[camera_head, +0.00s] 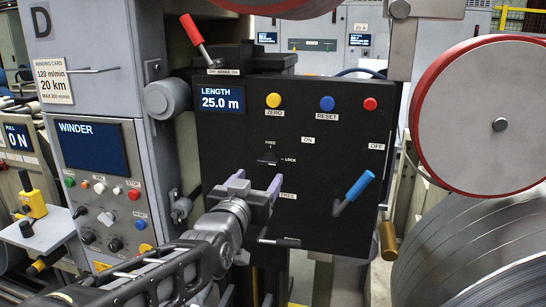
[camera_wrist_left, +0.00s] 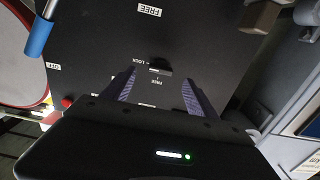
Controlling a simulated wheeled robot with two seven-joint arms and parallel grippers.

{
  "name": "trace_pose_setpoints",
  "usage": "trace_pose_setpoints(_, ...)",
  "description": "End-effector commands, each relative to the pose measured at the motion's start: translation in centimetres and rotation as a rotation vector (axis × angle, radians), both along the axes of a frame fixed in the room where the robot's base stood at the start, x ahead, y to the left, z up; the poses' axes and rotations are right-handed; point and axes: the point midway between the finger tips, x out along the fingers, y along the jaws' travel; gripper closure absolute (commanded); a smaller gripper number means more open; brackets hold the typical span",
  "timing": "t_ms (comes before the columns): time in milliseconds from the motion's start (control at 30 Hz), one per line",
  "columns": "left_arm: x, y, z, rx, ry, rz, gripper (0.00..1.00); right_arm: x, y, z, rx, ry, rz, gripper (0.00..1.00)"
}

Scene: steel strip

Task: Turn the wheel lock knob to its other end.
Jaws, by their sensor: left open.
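The wheel lock knob (camera_head: 267,160) is a small black bar on the black panel, with a FREE mark above it and a LOCK mark to its right. In the left wrist view the knob (camera_wrist_left: 157,70) shows between the fingertips, and its bar looks roughly in line with the LOCK mark. My left gripper (camera_head: 257,181) is open with purple fingers, just below and in front of the knob. In the wrist view the open gripper (camera_wrist_left: 158,78) faces the panel, one finger on each side of the knob. I cannot tell any contact. My right gripper is not in view.
A blue-handled lever (camera_head: 354,191) sticks out right of the gripper. A smaller lever (camera_head: 279,242) is below, and a red-handled brake lever (camera_head: 193,31) above left. Coloured buttons line the panel's top. The winder cabinet (camera_head: 90,145) stands left and a red-rimmed wheel (camera_head: 480,115) right.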

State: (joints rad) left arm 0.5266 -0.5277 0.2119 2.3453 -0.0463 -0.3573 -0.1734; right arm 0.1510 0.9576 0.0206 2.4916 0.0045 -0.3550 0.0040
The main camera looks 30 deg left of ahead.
Motion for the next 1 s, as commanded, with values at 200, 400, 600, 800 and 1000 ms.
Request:
trace_pose_setpoints(200,-0.3,0.1,0.8,0.014,-0.012,0.006,0.33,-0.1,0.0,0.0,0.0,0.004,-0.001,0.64)
trace_pose_setpoints(400,-0.2,0.1,0.8,0.012,-0.011,0.006,0.33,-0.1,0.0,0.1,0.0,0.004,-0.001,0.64)
trace_pose_setpoints(600,1.1,0.6,0.9,0.011,-0.009,0.006,0.33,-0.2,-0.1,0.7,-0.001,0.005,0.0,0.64)
trace_pose_setpoints(800,3.7,1.5,0.9,0.01,-0.007,0.005,0.33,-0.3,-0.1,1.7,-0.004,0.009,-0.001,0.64)
trace_pose_setpoints(1000,6.2,2.4,0.9,0.011,-0.009,0.005,0.33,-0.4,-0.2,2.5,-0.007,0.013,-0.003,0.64)
